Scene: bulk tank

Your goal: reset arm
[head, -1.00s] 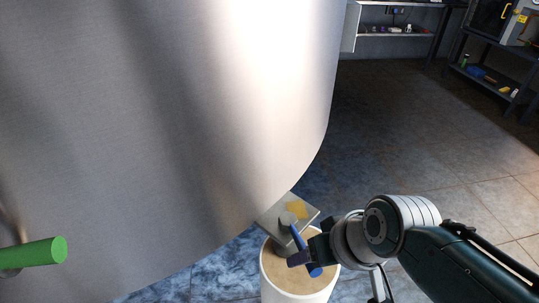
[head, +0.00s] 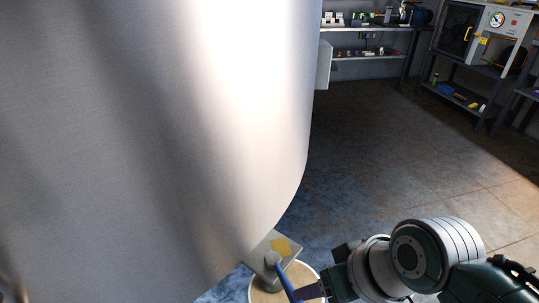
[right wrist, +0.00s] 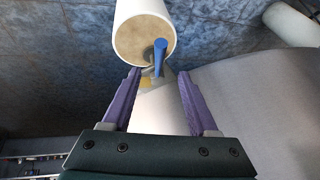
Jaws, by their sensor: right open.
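My right arm (head: 415,255) comes in from the lower right in the head view. Its gripper (head: 312,291) is at the bottom edge, partly cut off, beside a blue handle (head: 284,281). In the right wrist view the gripper (right wrist: 158,73) has its two purple fingers spread apart. The blue handle (right wrist: 159,55) shows between and just beyond the fingertips, and nothing is clamped. My left gripper is not in view.
A large steel tank (head: 150,130) fills the left. Below it, a grey plate with a yellow patch (head: 281,246) juts out over a white tan-topped cylinder (head: 312,270). Open tiled floor (head: 400,150) lies right, with shelves (head: 365,57) at the back.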

